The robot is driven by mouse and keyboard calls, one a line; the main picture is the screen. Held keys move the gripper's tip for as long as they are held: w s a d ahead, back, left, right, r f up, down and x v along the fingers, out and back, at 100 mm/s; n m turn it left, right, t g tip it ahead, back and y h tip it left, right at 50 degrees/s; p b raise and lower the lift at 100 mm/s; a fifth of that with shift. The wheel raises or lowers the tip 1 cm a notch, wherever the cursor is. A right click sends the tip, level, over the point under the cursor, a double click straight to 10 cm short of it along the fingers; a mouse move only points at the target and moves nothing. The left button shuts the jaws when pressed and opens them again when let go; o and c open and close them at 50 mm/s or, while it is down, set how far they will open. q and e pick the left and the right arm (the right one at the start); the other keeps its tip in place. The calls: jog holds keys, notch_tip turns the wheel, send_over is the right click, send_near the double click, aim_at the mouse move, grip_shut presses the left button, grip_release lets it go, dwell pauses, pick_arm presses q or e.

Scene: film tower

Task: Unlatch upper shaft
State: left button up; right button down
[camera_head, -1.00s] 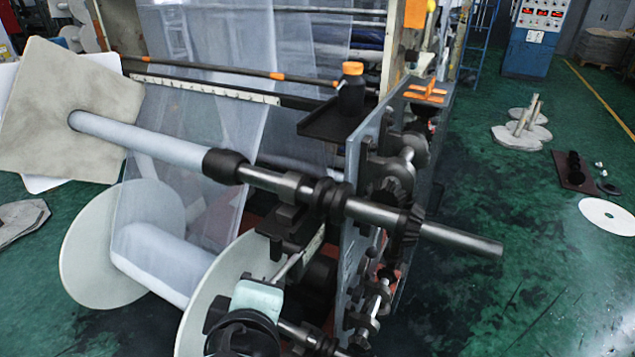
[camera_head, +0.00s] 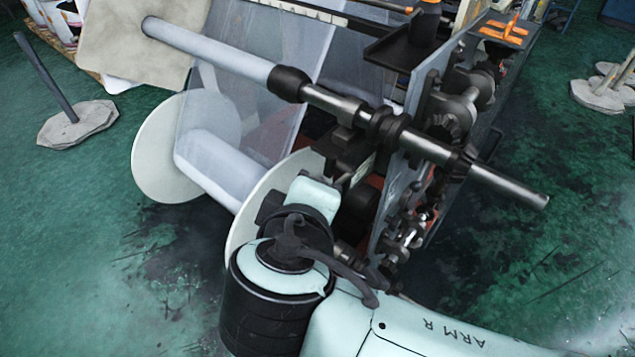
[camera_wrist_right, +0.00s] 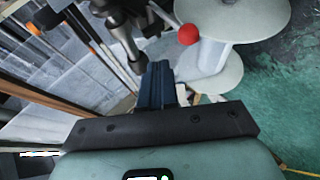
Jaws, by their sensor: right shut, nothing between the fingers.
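The upper shaft (camera_head: 508,184) crosses the machine's side plate (camera_head: 405,155). A pale core (camera_head: 215,52) is on its left part, and black collars and a gear sit along it. In the right wrist view a red ball knob (camera_wrist_right: 188,34) shows just beyond my right gripper (camera_wrist_right: 165,70). My right gripper's dark blue fingers are shut and empty, with a visible gap to the knob. In the head view my right arm comes in from the bottom, below the shaft, and its wrist hides the fingers and the knob. My left gripper is not in view.
A lower film roll (camera_head: 215,165) between white discs sits under the upper shaft, left of my wrist. Stands on stone-like bases (camera_head: 78,124) are on the green floor. Floor on both sides is open.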

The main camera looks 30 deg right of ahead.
jog(key=v, duration=0.6)
jog(key=shift+s+a+p, duration=0.25)
jog(key=shift+s+p, duration=0.1)
jog(key=shift+p, duration=0.05)
